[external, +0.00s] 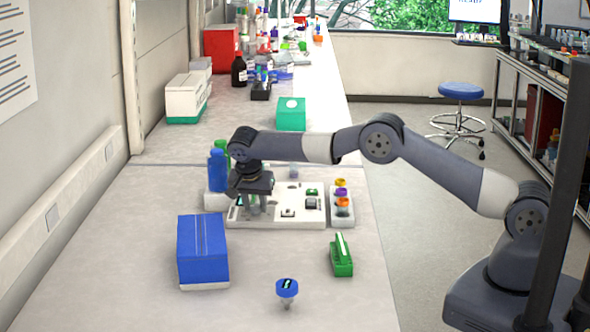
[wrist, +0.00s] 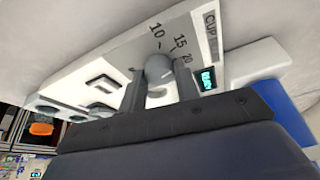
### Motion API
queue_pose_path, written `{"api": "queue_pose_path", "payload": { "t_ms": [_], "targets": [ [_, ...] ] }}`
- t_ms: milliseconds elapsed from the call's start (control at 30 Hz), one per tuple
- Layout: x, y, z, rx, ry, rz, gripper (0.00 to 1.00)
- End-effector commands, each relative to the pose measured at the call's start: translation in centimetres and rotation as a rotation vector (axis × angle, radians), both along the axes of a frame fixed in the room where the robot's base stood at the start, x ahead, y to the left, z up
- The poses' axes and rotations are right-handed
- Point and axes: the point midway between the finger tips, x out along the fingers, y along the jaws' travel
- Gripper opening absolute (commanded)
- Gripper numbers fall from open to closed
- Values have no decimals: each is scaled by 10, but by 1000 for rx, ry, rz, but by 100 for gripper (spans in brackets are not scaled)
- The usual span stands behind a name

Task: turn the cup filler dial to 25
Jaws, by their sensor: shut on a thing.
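The cup filler dial (wrist: 158,70) is a grey round knob on a pale panel (wrist: 128,58) in the wrist view. The numbers 10, 15 and 20 are printed around it, and part of a "CUP" label shows at the right. My gripper (wrist: 160,88) is shut on the dial, one finger on each side. I cannot tell which number the dial points at; 25 is not visible. In the external view my gripper (external: 255,203) points down at the left end of the white device (external: 290,216), hiding the dial.
A small lit teal display (wrist: 207,78) is right of the dial. A blue box (external: 203,250), a green rack (external: 341,256) and a blue-topped item (external: 287,290) stand nearer the camera. An orange-and-purple-capped vial rack (external: 343,217) is at right.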

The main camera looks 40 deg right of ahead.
Motion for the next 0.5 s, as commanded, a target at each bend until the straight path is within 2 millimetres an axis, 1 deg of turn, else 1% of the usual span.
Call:
{"api": "queue_pose_path", "payload": {
  "t_ms": [33,200,500],
  "targets": [
    [1,0,2,0,-1,-28,8],
    [1,0,2,0,-1,-109,8],
    [1,0,1,1,-1,-177,8]
  ]
}}
